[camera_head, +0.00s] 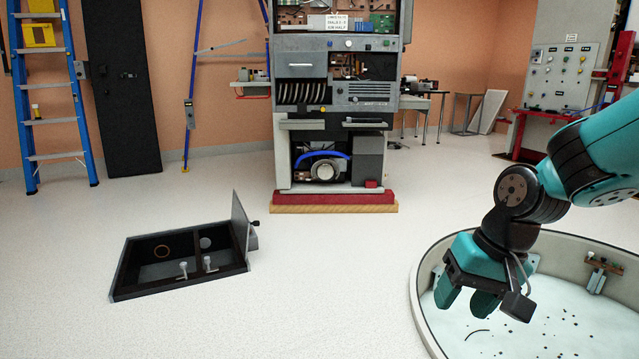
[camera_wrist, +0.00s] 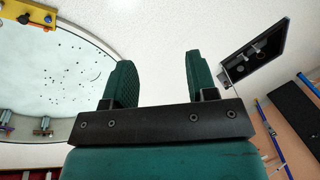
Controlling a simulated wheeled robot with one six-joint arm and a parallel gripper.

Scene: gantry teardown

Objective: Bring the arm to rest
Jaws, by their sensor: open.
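My gripper (camera_head: 466,293) is at the lower right of the head view, at the end of my teal and black arm. It points downward over the left part of a round, light-walled basin (camera_head: 420,318). In the wrist view my gripper (camera_wrist: 158,82) shows two green ridged fingers standing apart, with nothing between them. The pale floor shows past the fingertips. How high the fingertips are above the basin is hard to tell.
A floor hatch (camera_head: 180,286) with its lid up lies at left; it also shows in the wrist view (camera_wrist: 258,50). A tall equipment cabinet (camera_head: 305,160) stands at back centre, a blue ladder (camera_head: 50,95) at far left. The floor between hatch and basin is clear.

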